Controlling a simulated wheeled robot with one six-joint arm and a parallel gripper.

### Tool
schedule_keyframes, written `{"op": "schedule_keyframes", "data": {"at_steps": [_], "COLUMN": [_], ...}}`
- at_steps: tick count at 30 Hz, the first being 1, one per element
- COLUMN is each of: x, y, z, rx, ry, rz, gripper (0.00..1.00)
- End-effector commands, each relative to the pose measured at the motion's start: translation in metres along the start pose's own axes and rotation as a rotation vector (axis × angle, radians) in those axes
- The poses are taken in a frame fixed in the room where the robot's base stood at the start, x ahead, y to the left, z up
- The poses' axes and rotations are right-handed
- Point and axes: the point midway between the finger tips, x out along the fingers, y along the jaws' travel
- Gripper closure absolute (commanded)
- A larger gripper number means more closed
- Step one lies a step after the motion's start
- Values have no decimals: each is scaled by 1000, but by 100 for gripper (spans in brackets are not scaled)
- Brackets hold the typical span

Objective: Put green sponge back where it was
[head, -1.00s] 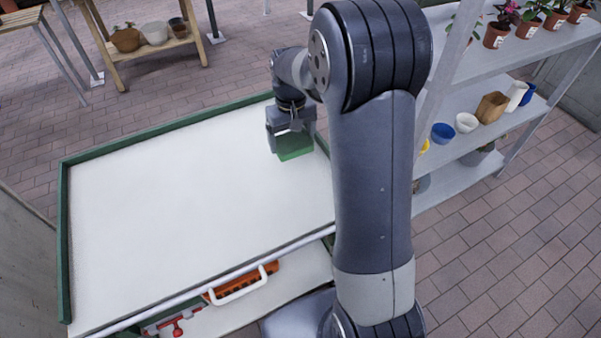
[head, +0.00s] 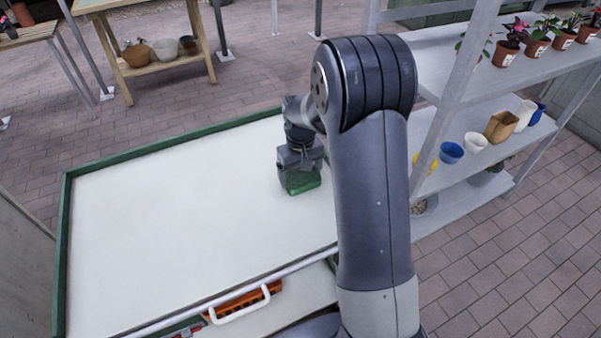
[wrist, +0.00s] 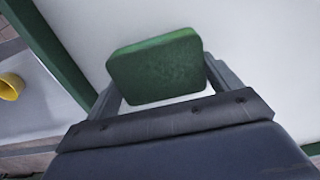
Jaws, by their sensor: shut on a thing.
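The green sponge (head: 302,181) is held at the end of my arm, over the right side of the white tabletop (head: 170,215) in the head view. In the wrist view the sponge (wrist: 156,68) sits between the two fingers of my gripper (wrist: 162,84). My gripper also shows in the head view (head: 300,168), pointing down and shut on the sponge. I cannot tell whether the sponge touches the tabletop.
The tabletop is otherwise bare, with a raised green rim (head: 180,147). A grey shelf (head: 475,160) with pots stands to the right. An orange item (head: 240,301) lies on the level below, behind a white handle (head: 238,308). A wooden bench (head: 150,78) stands behind.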

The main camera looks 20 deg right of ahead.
Motion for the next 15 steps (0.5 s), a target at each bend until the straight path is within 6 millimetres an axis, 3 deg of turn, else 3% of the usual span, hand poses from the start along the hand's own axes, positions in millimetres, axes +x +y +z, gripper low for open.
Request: {"op": "schedule_keyframes", "data": {"at_steps": [6,7,12,15], "x": [3,3,2,2], "y": [0,0,0,0], "z": [0,0,0,0], "rx": [0,0,0,0], "ry": [0,1,0,0], "rz": [0,0,0,0], "gripper": [36,14,1,0]}}
